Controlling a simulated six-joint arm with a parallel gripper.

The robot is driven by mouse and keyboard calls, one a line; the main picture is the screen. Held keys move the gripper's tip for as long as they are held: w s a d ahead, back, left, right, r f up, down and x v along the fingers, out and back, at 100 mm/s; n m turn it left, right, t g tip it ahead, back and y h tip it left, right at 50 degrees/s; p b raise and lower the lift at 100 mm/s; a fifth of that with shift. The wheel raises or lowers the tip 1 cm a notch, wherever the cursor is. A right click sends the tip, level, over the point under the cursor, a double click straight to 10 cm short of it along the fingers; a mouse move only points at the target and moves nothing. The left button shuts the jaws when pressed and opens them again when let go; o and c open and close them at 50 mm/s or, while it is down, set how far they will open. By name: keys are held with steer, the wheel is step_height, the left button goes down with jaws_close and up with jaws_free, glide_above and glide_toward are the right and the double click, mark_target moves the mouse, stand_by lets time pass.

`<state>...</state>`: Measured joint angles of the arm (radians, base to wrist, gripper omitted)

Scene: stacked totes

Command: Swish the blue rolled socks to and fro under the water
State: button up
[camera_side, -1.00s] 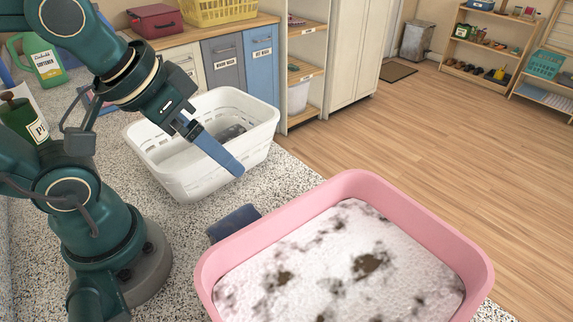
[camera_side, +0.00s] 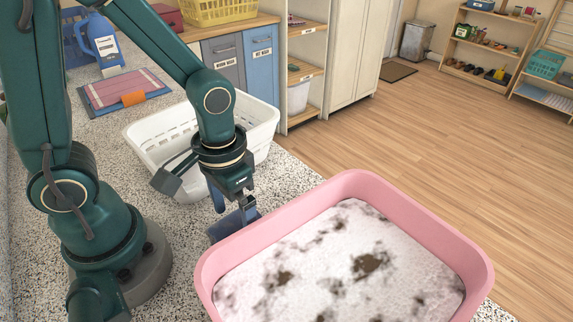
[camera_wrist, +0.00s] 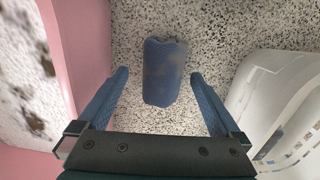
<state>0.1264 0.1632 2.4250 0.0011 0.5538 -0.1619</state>
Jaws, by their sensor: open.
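The blue rolled socks (camera_side: 234,223) lie on the speckled counter, just outside the pink tub's left wall. In the wrist view the socks (camera_wrist: 163,72) lie between and beyond my gripper's fingertips (camera_wrist: 158,78), with gaps on both sides. My gripper (camera_side: 230,204) is open, pointing down above the socks and partly covering them in the side view. The pink tub (camera_side: 428,222) holds white suds with dark brown patches. The suds cover the surface, so the water beneath is hidden. The tub's wall also shows at the left of the wrist view (camera_wrist: 80,40).
A white laundry basket (camera_side: 262,122) stands behind my gripper, and shows at the right in the wrist view (camera_wrist: 285,85). A blue jug (camera_side: 101,45) and a pink striped cloth (camera_side: 122,90) are at the back left. Bare counter lies around the socks.

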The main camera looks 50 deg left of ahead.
steer(key=shift+f, duration=1.3)
steer(key=c, duration=1.2)
steer(key=shift+r, duration=0.15)
